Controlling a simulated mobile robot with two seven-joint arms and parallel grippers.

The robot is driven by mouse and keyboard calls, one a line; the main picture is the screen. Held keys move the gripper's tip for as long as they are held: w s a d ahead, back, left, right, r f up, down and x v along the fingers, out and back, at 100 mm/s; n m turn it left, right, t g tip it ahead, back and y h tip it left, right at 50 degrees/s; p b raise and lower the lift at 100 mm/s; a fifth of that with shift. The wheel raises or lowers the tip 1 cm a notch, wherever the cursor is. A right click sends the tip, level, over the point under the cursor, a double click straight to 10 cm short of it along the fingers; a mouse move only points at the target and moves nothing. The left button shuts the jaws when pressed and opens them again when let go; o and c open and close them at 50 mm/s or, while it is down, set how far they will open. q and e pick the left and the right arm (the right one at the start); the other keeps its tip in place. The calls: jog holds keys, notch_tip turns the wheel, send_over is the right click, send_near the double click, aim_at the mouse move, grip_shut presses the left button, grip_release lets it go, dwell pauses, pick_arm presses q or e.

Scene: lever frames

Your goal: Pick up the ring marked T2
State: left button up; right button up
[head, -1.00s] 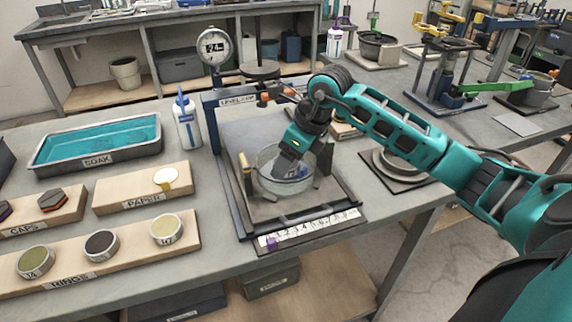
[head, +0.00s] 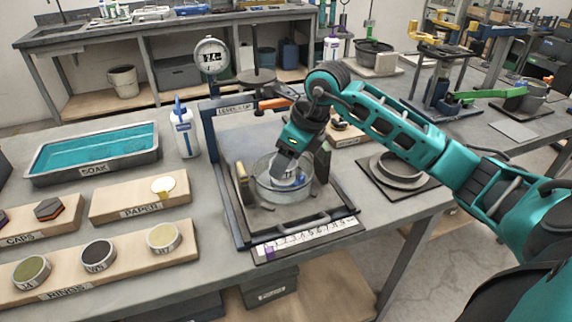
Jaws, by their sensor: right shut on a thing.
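Three round silver-rimmed rings sit on the wooden board labelled RINGS (head: 65,290): one with an olive top (head: 32,272), one with a dark top (head: 98,254) and one with a pale yellow top (head: 164,238). Their side marks are too small to read surely; I cannot pick out T2. My right gripper (head: 284,170) reaches down into a clear glass dish (head: 270,192) in the lever press frame. It is shut on a small white and blue thing (head: 299,178) there, partly hidden by the fingers. My left gripper is out of view.
The dark press frame (head: 222,190) has a lever, a dial gauge (head: 211,56) and a numbered scale (head: 308,238) in front. To the left are a teal soak tray (head: 95,150), a white bottle (head: 184,130), a paper board (head: 120,208) and a caps board (head: 62,225).

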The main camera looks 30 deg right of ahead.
notch_tip(320, 180, up, 18)
jog(key=p, duration=0.1)
jog(key=shift+s+a+f+n+g+h, duration=0.35)
jog(key=shift+s+a+f+n+g, duration=1.45)
jog(key=shift+n, duration=3.15)
jog(key=shift+s+a+f+n+g+h, duration=0.4)
jog(key=shift+a+f+n+g, duration=1.05)
jog(key=shift+f+n, duration=2.85)
jog(key=shift+s+a+f+n+g+h, duration=0.35)
jog(key=shift+s+a+f+n+g, duration=1.25)
jog(key=shift+n, duration=4.05)
jog(key=s+a+r+m+t+y, duration=0.1)
jog(key=a+r+m, duration=0.6)
jog(key=m, duration=0.8)
jog(key=s+a+r+m+t+y, duration=0.2)
jog(key=a+r+m, duration=0.5)
jog(key=r+m, duration=0.4)
jog(key=shift+s+a+r+m+t+y, duration=0.25)
jog(key=shift+s+m+t, duration=0.4)
jog(key=shift+s+m, duration=1.3)
jog(key=shift+w+f+m, duration=0.15)
jog(key=shift+w+m, duration=0.3)
jog(key=shift+w, duration=0.2)
